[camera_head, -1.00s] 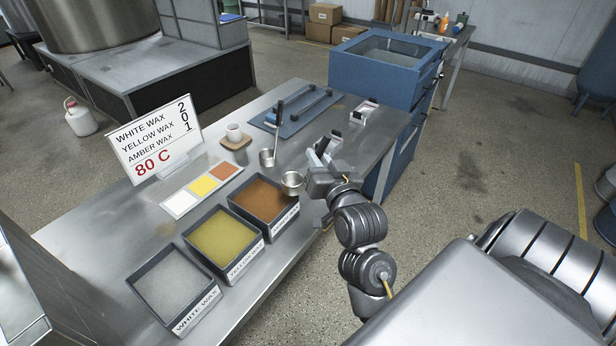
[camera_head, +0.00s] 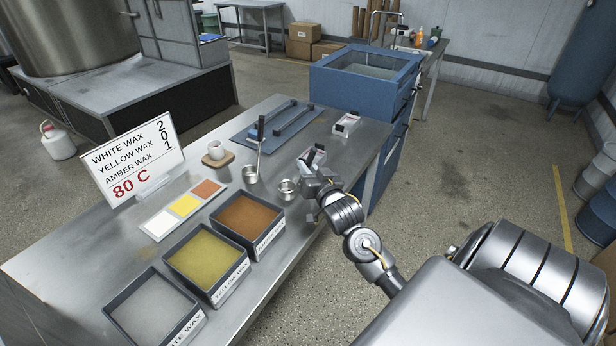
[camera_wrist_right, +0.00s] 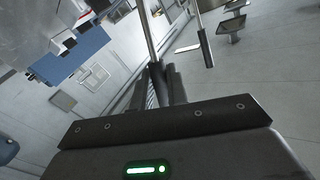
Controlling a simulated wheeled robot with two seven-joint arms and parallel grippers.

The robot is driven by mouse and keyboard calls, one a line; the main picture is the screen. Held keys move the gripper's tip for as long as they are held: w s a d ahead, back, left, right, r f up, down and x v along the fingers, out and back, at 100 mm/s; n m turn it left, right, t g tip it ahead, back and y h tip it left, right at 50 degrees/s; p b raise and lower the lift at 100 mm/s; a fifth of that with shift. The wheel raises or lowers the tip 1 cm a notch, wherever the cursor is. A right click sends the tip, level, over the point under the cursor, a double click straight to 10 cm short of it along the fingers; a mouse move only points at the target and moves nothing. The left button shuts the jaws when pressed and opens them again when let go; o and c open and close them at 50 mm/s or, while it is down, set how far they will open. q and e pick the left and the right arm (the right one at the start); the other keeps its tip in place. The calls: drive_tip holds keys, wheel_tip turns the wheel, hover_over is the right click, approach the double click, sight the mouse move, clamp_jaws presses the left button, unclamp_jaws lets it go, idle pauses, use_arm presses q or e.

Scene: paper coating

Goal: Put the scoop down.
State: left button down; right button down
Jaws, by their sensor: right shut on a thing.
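My right gripper (camera_head: 309,170) is over the right edge of the steel table, and the wrist view shows its dark fingers (camera_wrist_right: 160,78) shut on a thin metal rod (camera_wrist_right: 149,35), the scoop's handle. A small metal cup (camera_head: 288,189), apparently the bowl of this scoop, shows just left of the gripper. I cannot tell whether it touches the table. A second scoop (camera_head: 251,174) stands to its left with its black handle (camera_head: 261,128) up; a black handle (camera_wrist_right: 205,48) also shows beside the held rod in the wrist view. My left gripper is not in view.
The amber wax box (camera_head: 248,221), yellow wax box (camera_head: 206,262) and white wax box (camera_head: 153,305) line the table's near side. Bare tabletop (camera_head: 290,150) shows between.

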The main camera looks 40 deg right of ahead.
wheel_tip(320, 180, down, 4)
drive_tip(key=shift+w+d+r+p, duration=0.15)
drive_tip(key=shift+r+p, duration=0.1)
drive_tip(key=shift+p, duration=0.2)
drive_tip(key=shift+f, duration=0.15)
drive_tip(key=c, duration=1.4)
unclamp_jaws()
drive_tip(key=shift+o, duration=0.2)
